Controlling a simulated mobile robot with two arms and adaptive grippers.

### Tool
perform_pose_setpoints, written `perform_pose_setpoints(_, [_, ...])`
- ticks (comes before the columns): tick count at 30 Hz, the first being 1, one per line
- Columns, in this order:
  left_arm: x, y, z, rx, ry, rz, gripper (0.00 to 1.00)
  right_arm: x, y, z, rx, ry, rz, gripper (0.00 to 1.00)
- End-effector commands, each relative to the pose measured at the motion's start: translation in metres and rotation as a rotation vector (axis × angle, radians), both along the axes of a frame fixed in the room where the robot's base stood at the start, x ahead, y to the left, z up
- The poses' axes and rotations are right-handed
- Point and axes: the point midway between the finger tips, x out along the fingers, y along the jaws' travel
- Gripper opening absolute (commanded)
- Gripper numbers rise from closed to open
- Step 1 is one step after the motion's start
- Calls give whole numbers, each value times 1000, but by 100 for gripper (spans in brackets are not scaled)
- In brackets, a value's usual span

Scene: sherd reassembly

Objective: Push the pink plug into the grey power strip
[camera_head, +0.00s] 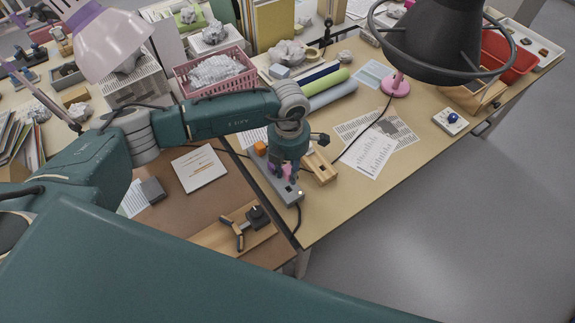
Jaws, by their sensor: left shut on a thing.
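The grey power strip (291,191) lies lengthwise along the near left edge of the tan desk. An orange piece (260,148) sits at its far end. My left gripper (287,174) points down over the strip, towards its near half, and is shut on the pink plug (288,170). Only a little pink shows between the dark fingers. The fingers hide the plug's lower end, so I cannot tell whether it touches the strip or is in a socket. My right gripper is not in view.
A small wooden box (320,168) stands close to the right of the strip. Loose papers (369,152) lie beyond it. The tan desk's near right part is clear.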

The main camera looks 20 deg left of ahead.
Motion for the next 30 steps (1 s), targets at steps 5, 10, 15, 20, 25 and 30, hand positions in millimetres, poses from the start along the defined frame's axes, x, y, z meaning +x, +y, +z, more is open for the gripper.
perform_pose_setpoints(5, [-1, 0, -19, 0, 1, 1, 3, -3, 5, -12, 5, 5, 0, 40])
perform_pose_setpoints(10, [0, 0, -37, -1, 1, 1, 3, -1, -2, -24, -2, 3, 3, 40])
perform_pose_setpoints(15, [0, 0, -51, 0, 0, 1, 3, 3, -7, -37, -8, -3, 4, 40])
perform_pose_setpoints(20, [0, 0, -55, 0, 0, 1, 3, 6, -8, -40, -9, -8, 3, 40])
perform_pose_setpoints(25, [0, 0, -54, 0, 0, 1, 3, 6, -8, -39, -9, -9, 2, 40])
perform_pose_setpoints(30, [0, 0, -54, 0, 0, 1, 3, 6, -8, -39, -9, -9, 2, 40])
